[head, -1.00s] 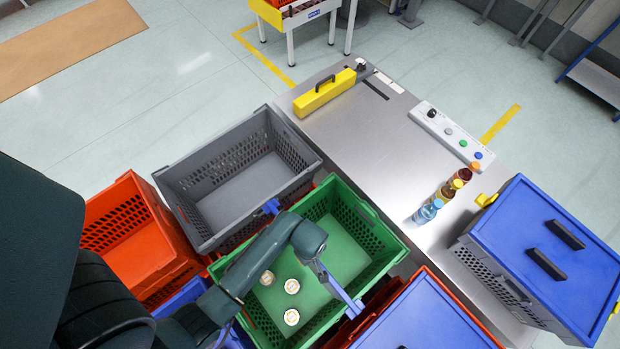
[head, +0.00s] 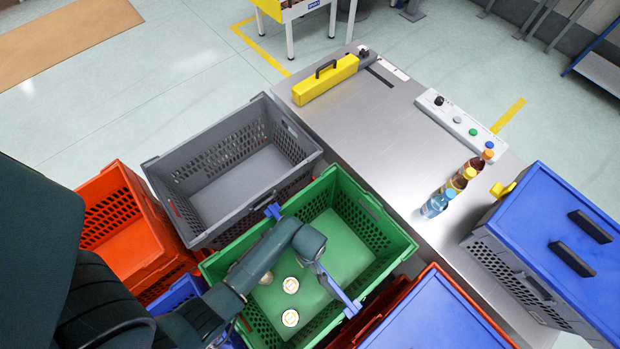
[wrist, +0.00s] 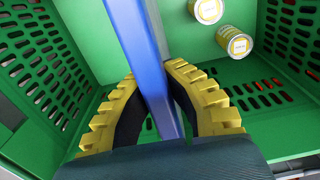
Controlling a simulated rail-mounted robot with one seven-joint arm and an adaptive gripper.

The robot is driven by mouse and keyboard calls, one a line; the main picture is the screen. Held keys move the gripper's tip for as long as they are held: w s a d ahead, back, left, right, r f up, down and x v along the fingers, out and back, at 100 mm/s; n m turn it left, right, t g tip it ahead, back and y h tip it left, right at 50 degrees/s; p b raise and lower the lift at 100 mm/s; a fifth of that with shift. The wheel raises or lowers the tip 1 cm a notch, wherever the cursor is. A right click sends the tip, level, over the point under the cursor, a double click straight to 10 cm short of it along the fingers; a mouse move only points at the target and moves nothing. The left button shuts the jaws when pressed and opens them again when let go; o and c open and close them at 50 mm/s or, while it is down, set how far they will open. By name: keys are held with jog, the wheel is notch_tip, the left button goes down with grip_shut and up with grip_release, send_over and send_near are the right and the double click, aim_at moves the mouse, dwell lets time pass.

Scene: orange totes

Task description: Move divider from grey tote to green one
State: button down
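My gripper (head: 317,267) is over the green tote. In the wrist view the yellow fingers of my gripper (wrist: 153,78) are closed on both sides of the divider (wrist: 148,45). I cannot tell whether the divider is seated in the tote or only held at its rim. The grey tote (head: 200,153) stands behind and left, and its visible floor is empty.
Three round cans (head: 290,285) stand on the green tote's floor; two cans (wrist: 237,45) show in the wrist view. An orange tote (head: 115,200) is at left, blue-lidded totes (head: 560,230) at right. Bottles (head: 437,203) and a yellow case (head: 325,80) stand on the metal table.

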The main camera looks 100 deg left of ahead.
jog(key=c, duration=1.2)
grip_release()
jog(key=shift+f, duration=0.1)
jog(key=shift+o, duration=0.2)
notch_tip(320, 180, up, 12)
jog(key=shift+r, duration=0.1)
